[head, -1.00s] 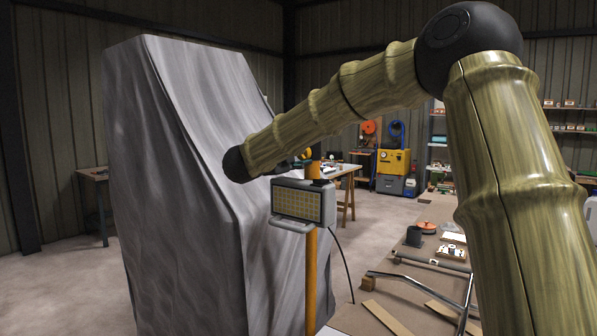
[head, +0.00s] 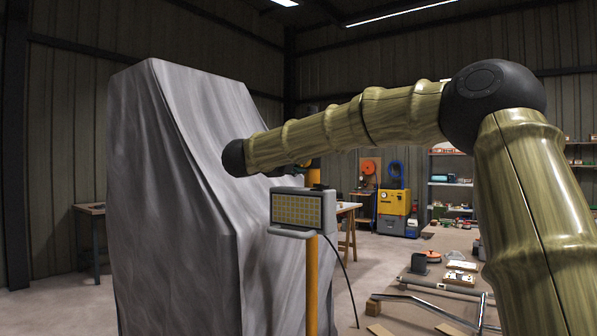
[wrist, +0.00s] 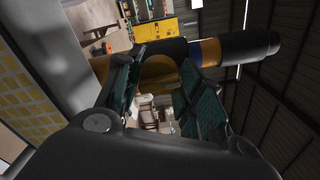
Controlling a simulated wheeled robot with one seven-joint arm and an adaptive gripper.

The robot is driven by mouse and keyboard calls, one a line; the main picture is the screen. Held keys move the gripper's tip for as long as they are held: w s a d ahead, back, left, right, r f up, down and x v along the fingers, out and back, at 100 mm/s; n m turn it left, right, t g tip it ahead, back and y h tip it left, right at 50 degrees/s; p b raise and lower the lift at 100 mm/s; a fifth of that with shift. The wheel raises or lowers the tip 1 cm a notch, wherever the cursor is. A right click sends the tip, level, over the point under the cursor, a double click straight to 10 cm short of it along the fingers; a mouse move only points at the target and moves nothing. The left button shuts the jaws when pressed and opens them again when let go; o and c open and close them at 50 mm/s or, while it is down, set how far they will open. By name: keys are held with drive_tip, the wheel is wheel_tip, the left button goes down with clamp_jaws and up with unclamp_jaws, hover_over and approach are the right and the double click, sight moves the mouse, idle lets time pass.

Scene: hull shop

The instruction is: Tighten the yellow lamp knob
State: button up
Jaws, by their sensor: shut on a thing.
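The yellow lamp knob (wrist: 158,71) shows in the wrist view as a dark yellow rounded shape at the pole, between my fingers. My gripper (wrist: 162,74) is shut on it, one teal-padded finger on each side. The work lamp (head: 298,209), a grey box with a yellow gridded face, hangs on an orange pole (head: 312,275) in the head view. Part of the lamp also fills the left of the wrist view (wrist: 22,85). In the head view my forearm hides the gripper and knob.
A large grey draped sheet (head: 180,200) stands close left of the lamp. A black cable (head: 346,275) hangs right of the pole. A yellow machine (head: 394,203) stands behind.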

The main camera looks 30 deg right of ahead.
drive_tip(key=shift+m+b, duration=0.3)
idle(0.4)
drive_tip(key=o, duration=1)
drive_tip(key=shift+o, duration=0.2)
drive_tip(key=v, duration=1.2)
drive_tip(key=shift+f, duration=0.15)
